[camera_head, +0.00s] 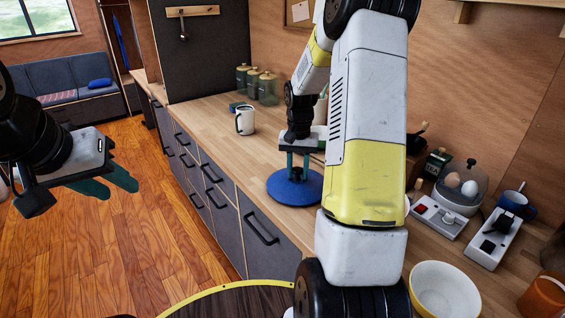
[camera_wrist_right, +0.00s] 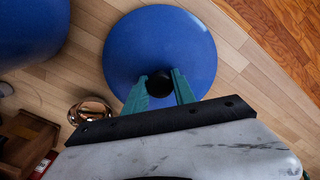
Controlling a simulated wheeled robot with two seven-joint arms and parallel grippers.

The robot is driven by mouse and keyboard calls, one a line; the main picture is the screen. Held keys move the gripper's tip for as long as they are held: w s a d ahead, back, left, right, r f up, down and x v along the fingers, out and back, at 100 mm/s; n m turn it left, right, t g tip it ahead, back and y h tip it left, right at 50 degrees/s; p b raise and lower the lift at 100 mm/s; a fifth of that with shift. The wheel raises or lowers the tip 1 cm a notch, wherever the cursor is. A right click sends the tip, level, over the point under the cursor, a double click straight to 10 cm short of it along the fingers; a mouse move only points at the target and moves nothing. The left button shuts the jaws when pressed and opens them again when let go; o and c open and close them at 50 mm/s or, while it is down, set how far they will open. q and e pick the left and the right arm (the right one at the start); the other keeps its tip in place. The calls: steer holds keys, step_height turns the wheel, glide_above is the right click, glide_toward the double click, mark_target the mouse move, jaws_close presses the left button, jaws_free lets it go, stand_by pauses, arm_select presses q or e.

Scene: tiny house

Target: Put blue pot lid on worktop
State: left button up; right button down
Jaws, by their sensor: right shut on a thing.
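The blue pot lid (camera_head: 290,190) is a round disc with a black knob (camera_wrist_right: 159,84), over the worktop (camera_head: 218,142) near its front edge. I cannot tell whether it touches the wood. My right gripper (camera_head: 298,176) points down from above, and its teal fingers are shut on the knob; they also show in the right wrist view (camera_wrist_right: 160,85). My left gripper (camera_head: 112,187) is over the wooden floor at the left, with its two teal fingers apart and nothing between them.
A large blue rounded thing (camera_wrist_right: 28,30) and a copper-coloured round thing (camera_wrist_right: 90,110) are beside the lid. A white mug (camera_head: 245,120) and green jars (camera_head: 268,88) stand further back. An egg cooker (camera_head: 460,187) and a yellow bowl (camera_head: 444,291) stand at right.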

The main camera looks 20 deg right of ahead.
mark_target(298, 168)
steer(key=c, duration=1)
jaws_free()
steer(key=shift+f, duration=0.1)
steer(key=shift+c, duration=0.2)
step_height(298, 168, up, 12)
steer(key=s+a+r+n+t, duration=0.2)
steer(key=s+a+r+t, duration=0.1)
steer(key=s+a+r, duration=0.45)
steer(key=s+a+n+t+y, duration=0.1)
steer(key=s+a+n, duration=0.1)
steer(key=s, duration=0.5)
steer(key=s+a+r+n+t+y, duration=0.1)
steer(key=s+a+t, duration=0.1)
steer(key=s, duration=0.6)
steer(key=shift+s+a+r+n, duration=0.3)
steer(key=shift+a+n, duration=0.1)
steer(key=shift+a, duration=0.25)
